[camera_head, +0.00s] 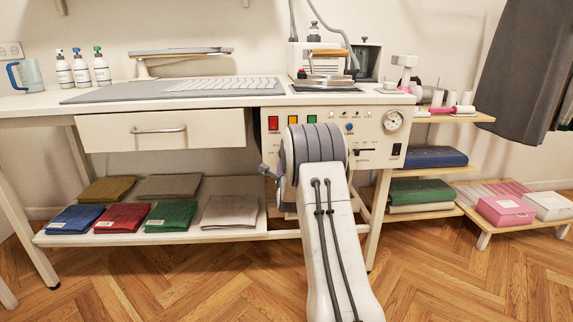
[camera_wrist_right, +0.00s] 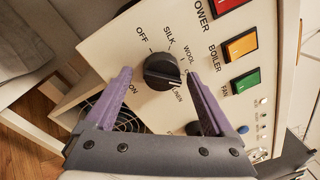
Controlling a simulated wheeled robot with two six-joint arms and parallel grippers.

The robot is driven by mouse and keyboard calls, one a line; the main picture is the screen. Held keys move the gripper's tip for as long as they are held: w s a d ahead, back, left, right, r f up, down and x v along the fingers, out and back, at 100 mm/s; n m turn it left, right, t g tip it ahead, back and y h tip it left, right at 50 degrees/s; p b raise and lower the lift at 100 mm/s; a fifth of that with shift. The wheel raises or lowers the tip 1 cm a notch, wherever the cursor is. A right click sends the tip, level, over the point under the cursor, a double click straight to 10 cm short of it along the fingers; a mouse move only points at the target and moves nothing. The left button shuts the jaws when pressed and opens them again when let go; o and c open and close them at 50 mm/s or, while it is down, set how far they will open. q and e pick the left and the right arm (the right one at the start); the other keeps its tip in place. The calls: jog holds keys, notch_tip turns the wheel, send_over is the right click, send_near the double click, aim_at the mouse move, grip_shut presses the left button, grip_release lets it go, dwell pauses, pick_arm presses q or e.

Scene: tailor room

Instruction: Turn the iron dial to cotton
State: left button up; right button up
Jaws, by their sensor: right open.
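The black iron dial (camera_wrist_right: 162,70) is on the cream control panel, with the words OFF, SILK and WOOL readable around it. More lettering by the right finger is partly covered. The dial's raised grip lies roughly across the picture; I cannot tell which word it points to. My right gripper (camera_wrist_right: 159,74) is open, its two purple fingers on either side of the dial in the right wrist view. I see no clear contact. In the head view my arm hides the dial on the panel (camera_head: 372,122). My left gripper is not in view.
Red, yellow and green switches (camera_wrist_right: 240,46) sit beside the dial. The iron (camera_head: 326,66) stands on the station above the panel. A drawer (camera_head: 162,130) is to the left, and folded cloths (camera_head: 122,217) lie on the shelf below. A pressure gauge (camera_head: 393,121) is at the panel's right.

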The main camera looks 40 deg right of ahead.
jog(key=p+v, duration=0.2)
jog(key=v, duration=0.8)
jog(key=shift+a, duration=0.1)
